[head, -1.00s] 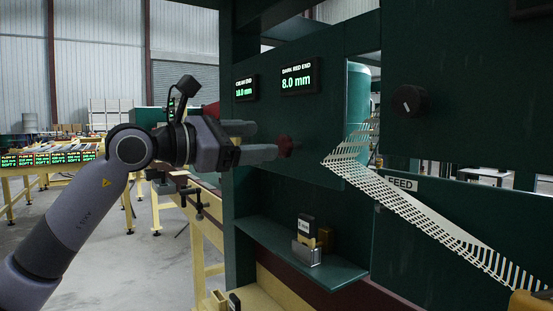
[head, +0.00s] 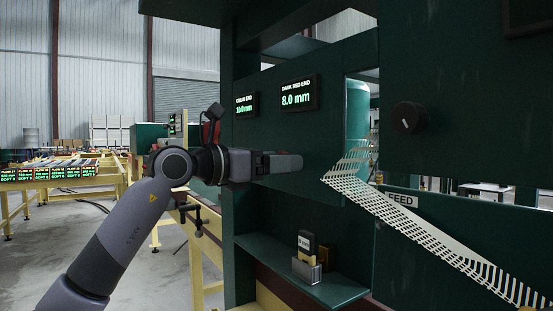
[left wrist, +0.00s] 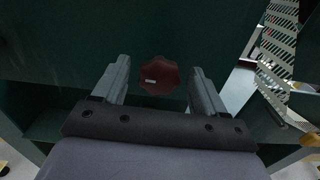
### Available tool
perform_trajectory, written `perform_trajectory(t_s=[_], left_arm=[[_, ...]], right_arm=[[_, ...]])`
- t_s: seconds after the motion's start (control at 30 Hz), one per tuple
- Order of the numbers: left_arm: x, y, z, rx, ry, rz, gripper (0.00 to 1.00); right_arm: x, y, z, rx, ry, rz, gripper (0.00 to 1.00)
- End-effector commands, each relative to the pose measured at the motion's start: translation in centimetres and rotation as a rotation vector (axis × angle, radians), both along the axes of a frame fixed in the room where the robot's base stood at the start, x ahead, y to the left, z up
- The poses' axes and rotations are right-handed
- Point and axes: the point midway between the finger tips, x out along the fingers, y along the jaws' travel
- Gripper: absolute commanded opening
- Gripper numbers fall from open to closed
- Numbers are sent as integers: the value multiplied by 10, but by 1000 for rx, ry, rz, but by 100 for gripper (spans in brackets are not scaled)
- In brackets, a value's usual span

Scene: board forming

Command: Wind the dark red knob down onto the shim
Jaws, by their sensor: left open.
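The dark red knob (left wrist: 160,75) shows in the left wrist view, lobed with a pale mark on its face, on the dark green panel. My left gripper (left wrist: 160,66) is open, with one finger on each side of the knob and gaps between; I cannot tell how deep the fingers reach. In the head view my left gripper (head: 299,162) is level at the panel and hides the knob. The display marked DARK RED END (head: 296,95) reads 8.0 mm. I cannot make out a shim at the knob. My right gripper is not in view.
A second display (head: 245,104) for the cream end is left of it. A shelf (head: 338,291) below carries a small labelled block in a holder (head: 306,268). A pale slotted chute (head: 420,222) slopes down right by the FEED sign (head: 402,200). A black dial (head: 408,118) is at right.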

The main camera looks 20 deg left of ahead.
Motion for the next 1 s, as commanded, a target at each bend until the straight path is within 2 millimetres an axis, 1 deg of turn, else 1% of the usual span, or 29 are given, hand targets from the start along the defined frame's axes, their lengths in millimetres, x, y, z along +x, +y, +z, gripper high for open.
perform_trajectory(t_s=[0.27, 0.3, 0.37, 0.4, 0.43, 0.57, 0.8, 1.0], left_arm=[[1, -1, 0, 0, -1, 0, 72], [1, -1, 0, 0, -1, 0, 59], [1, -1, 0, 0, -1, 0, 39], [1, -1, 0, 0, -1, 0, 26], [1, -1, 0, 0, -1, 0, 16], [1, -1, 0, 6, -4, 0, 16], [1, -1, 1, 99, -77, 0, 16], [1, -2, 0, 111, -88, -1, 16]], right_arm=[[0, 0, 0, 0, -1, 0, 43], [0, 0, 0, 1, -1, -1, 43], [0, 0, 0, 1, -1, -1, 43], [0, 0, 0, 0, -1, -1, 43], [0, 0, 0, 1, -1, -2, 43], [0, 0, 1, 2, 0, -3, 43], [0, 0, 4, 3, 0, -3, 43], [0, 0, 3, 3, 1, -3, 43]])
